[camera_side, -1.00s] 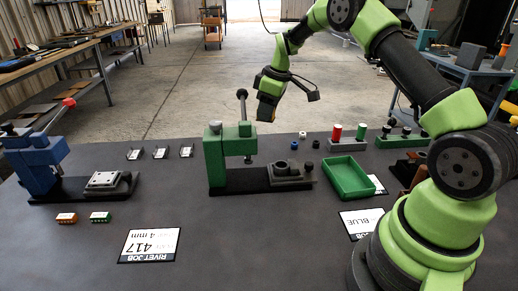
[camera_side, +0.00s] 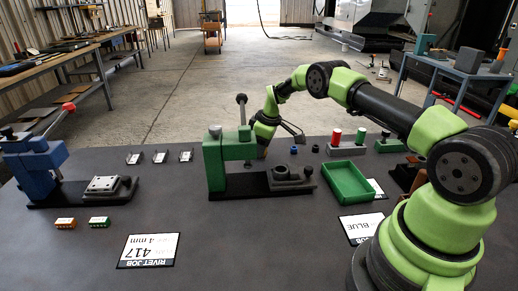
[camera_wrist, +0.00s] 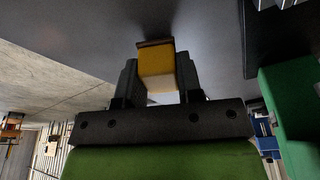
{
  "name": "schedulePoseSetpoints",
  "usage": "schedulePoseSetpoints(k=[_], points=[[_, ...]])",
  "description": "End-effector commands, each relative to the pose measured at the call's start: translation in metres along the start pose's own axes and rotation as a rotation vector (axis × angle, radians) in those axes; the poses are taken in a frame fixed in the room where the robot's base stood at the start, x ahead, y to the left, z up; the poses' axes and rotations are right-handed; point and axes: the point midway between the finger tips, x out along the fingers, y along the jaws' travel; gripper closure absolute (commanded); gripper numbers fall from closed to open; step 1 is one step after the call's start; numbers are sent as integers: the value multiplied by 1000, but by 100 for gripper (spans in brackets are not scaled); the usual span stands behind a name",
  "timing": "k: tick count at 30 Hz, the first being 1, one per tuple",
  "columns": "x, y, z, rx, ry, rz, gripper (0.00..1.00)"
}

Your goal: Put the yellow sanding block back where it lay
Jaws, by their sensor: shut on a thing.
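The yellow sanding block (camera_wrist: 157,62) is between the fingers of my gripper (camera_wrist: 158,80) in the wrist view. It has a brown face on the end away from the gripper, close to the dark bench top. I cannot tell whether that face touches the bench. In the side view my gripper (camera_side: 262,150) is low over the back part of the bench, just right of and behind the green press (camera_side: 214,162). The block is mostly hidden or too small to make out there.
A green tray (camera_side: 347,182) lies right of the press base. Red and green spools (camera_side: 336,136) stand behind it. Several small metal parts (camera_side: 160,157) lie left of the press. A blue press (camera_side: 35,160) stands far left.

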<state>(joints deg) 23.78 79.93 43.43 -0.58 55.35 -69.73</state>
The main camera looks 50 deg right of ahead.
Motion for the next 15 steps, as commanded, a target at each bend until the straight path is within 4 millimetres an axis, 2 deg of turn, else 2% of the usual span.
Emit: schedulePoseSetpoints(k=[5, 8, 15], points=[[2, 6, -6, 1, 0, 2, 92], [11, 5, -3, 2, -3, 1, 92], [12, 5, -2, 3, -1, 2, 92]])
